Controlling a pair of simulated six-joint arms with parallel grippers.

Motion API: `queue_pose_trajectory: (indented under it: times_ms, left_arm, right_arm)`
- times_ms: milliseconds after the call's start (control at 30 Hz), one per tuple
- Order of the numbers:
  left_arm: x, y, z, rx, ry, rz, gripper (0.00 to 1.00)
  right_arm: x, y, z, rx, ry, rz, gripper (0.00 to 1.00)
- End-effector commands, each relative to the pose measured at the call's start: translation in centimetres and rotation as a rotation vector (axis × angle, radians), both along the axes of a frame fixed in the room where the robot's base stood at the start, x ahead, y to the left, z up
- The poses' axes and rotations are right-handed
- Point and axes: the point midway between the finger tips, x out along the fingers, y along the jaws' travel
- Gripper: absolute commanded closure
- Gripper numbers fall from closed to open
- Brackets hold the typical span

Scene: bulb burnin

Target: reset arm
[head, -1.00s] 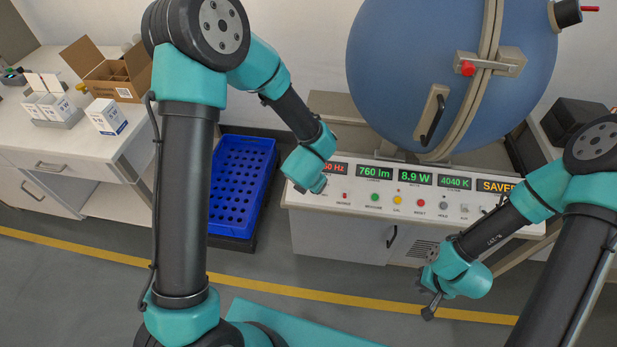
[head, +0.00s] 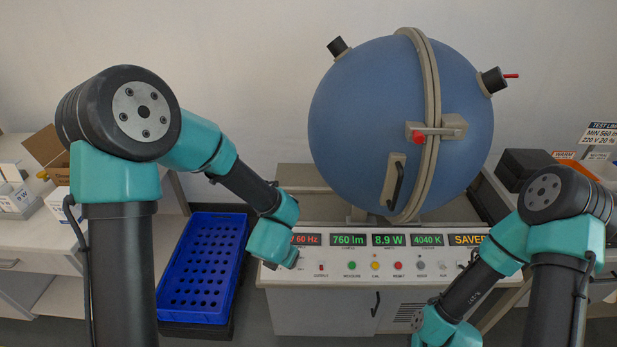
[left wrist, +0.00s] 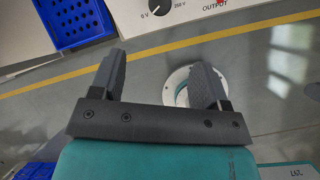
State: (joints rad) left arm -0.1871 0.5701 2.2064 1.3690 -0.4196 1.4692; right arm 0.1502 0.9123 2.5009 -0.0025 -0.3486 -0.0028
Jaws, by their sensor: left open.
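My left arm reaches in from the left in the head view, its wrist in front of the left end of the console (head: 335,270). Its fingers cannot be made out there. In the left wrist view my left gripper (left wrist: 160,78) is open, with nothing between its two dark fingers. My right arm comes in from the right in the head view. Its teal wrist is cut off by the bottom edge, so the right gripper's fingers are out of the picture.
A blue sphere (head: 350,125) with a closed latch stands behind the console, whose displays read 760 lm, 8.9 W, 4040 K and SAVED. An empty-looking blue crate (head: 207,225) stands left of it. An open cardboard box (head: 45,145) and small cartons sit on the left bench.

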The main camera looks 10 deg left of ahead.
Motion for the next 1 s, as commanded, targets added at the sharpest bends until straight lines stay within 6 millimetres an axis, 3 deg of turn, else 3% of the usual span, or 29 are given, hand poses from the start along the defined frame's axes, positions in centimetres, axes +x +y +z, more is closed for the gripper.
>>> queue_pose_trajectory:
  times_ms: [133,267,633,1000]
  left_arm:
    - [-0.3,0.5,-0.8,0.033,0.009,-0.064,0.31]
    - [-1.0,1.7,-2.7,0.121,0.029,-0.250,0.31]
    - [-5.3,5.8,-11.1,0.438,0.077,-1.219,0.31]
    - [-11.6,6.7,-17.8,0.579,-0.119,-2.207,0.31]
  right_arm:
    - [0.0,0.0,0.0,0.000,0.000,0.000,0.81]
    - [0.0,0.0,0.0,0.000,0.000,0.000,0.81]
    - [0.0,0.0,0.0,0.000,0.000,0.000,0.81]
    - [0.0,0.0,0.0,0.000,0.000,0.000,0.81]
